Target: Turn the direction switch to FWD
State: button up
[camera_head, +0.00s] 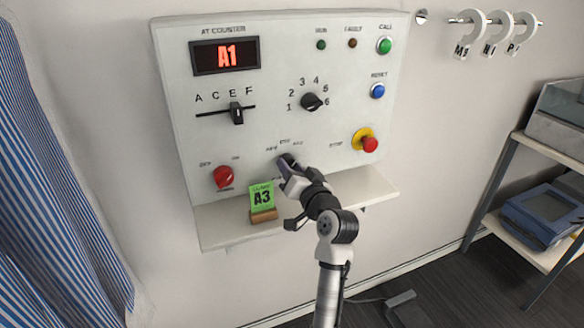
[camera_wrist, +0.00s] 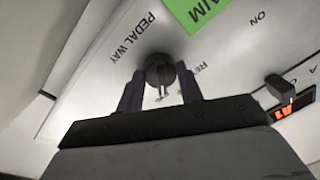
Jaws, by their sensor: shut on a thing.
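The direction switch is a round dark knob on the lower middle of the white panel. In the head view the knob (camera_head: 289,158) is mostly hidden by my gripper (camera_head: 286,166). In the wrist view the knob (camera_wrist: 159,70) sits between my two dark fingers, and my gripper (camera_wrist: 160,80) is shut on it. Small labels arc above the knob in the head view, too small to read surely. The wrist view shows "PEDAL WAY" beside the knob and the start of "RE" on its other side. I cannot tell surely where the knob points.
The panel (camera_head: 270,140) also carries a red switch (camera_head: 223,177), a slider (camera_head: 237,114), a numbered dial (camera_head: 312,102), a blue button (camera_head: 377,91) and a red stop button (camera_head: 369,144).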

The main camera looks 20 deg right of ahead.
dwell(0.5)
jog(key=o, duration=1)
jog(key=shift+s, duration=0.1)
jog(key=s+b, duration=0.1)
jog(key=s, duration=0.3)
jog(key=s+d+b, duration=0.1)
jog(key=s+b, duration=0.1)
jog(key=s, duration=0.3)
jog(key=s+b, duration=0.1)
jog(key=s, duration=0.3)
jog(key=shift+s+d+f, duration=0.15)
jog(key=shift+s+f, duration=0.15)
jog(key=shift+f, duration=0.05)
